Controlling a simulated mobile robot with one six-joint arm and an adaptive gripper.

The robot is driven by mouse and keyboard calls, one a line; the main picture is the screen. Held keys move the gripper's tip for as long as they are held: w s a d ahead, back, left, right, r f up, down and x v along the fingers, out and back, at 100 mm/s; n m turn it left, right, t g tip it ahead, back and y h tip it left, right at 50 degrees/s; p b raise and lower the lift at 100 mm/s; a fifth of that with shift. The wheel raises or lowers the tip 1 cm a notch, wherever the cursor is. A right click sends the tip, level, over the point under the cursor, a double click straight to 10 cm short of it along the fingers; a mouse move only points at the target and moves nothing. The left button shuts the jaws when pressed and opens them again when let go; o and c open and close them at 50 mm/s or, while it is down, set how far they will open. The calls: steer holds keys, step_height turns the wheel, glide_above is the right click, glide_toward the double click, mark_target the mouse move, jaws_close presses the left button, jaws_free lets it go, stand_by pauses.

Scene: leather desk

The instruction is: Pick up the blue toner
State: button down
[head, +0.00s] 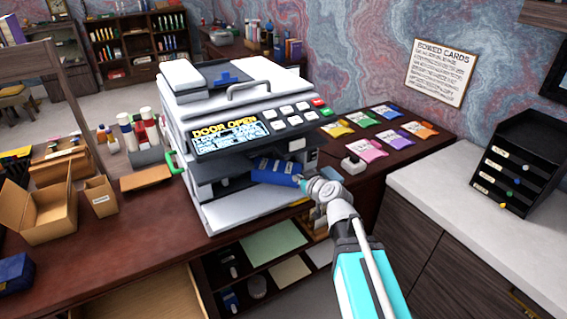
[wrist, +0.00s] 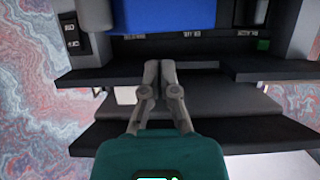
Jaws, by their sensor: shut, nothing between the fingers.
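In the wrist view the blue toner (wrist: 160,14) fills the top middle, beyond my fingertips. My gripper (wrist: 160,66) is shut with its fingers together and nothing between them. In the head view my gripper (head: 307,184) is at the toner's right end; I cannot tell whether it touches it. The printer's screen (head: 226,133) reads "DOOR OPEN".
Dark shelf-like ledges (wrist: 195,98) of the printer lie below the toner. Several coloured packets (head: 366,118) lie on the desk to the right. Open cardboard boxes (head: 45,208) and bottles (head: 127,130) stand on the left. A black drawer unit (head: 520,165) stands on the white counter.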

mark_target(280, 165)
steer(key=shift+w, duration=0.15)
steer(key=w+a, duration=0.2)
steer(key=w, duration=0.1)
steer(key=w+a, duration=0.2)
steer(key=w, duration=0.1)
steer(key=w+a, duration=0.2)
steer(key=w, duration=0.1)
steer(key=shift+w+a, duration=0.35)
steer(key=shift+w, duration=0.05)
steer(key=shift+f+b, duration=0.7)
steer(key=shift+f, duration=0.05)
steer(key=shift+s, duration=0.15)
steer(key=shift+s, duration=0.1)
